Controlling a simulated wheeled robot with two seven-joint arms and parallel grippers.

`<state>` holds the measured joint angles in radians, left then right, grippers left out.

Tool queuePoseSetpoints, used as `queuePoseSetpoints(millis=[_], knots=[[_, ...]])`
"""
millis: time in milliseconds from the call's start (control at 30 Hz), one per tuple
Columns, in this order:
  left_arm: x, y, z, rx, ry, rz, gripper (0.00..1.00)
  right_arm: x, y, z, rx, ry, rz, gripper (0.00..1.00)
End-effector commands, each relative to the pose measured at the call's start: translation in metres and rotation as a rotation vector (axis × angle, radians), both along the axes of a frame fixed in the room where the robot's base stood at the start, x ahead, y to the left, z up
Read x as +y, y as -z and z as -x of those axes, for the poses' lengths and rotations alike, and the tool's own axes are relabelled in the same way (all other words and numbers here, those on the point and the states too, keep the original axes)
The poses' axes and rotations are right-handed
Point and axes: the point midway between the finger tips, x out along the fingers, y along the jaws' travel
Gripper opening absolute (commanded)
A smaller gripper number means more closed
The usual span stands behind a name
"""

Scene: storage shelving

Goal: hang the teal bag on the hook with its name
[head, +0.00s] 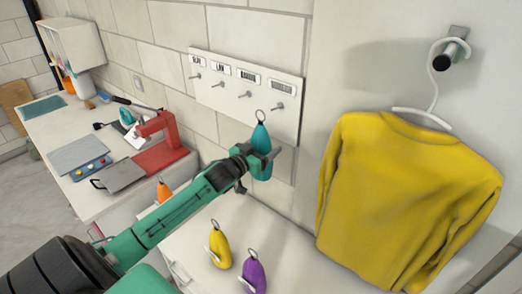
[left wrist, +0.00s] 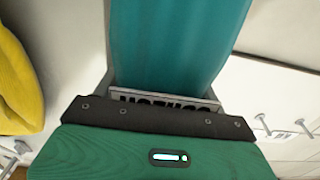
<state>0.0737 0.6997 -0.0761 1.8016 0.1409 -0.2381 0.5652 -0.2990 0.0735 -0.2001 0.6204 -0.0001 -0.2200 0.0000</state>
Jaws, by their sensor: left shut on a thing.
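The teal bag (head: 261,137), with a dark ring at its top, is upright in the air in front of the white hook board (head: 233,98). My left gripper (head: 262,164) is shut around its middle. The board has several hooks in a row, each under a name label; the rightmost label (head: 281,87) is too small to read surely. The bag's ring is just below the right-hand hooks and on no hook. In the left wrist view the bag (left wrist: 180,45) fills the middle, and its tag (left wrist: 165,100) is partly hidden by my gripper. My right gripper is out of view.
A yellow bag (head: 219,248), a purple bag (head: 254,274) and an orange bag (head: 163,191) stand on the white surface below. A yellow sweater (head: 400,195) hangs on the right. A bench (head: 45,118) with tools is at the left.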

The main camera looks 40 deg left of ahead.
Motion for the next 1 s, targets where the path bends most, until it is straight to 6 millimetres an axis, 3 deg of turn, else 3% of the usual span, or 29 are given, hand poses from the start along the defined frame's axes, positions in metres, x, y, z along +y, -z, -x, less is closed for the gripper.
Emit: queuePoseSetpoints(millis=[400, 1000], knots=[[-0.002, 0.001, -0.025, -0.003, 0.0, 0.0, 0.17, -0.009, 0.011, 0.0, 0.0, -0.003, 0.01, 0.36], [-0.005, 0.006, -0.059, -0.002, 0.0, -0.001, 0.17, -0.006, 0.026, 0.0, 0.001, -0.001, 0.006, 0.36]])
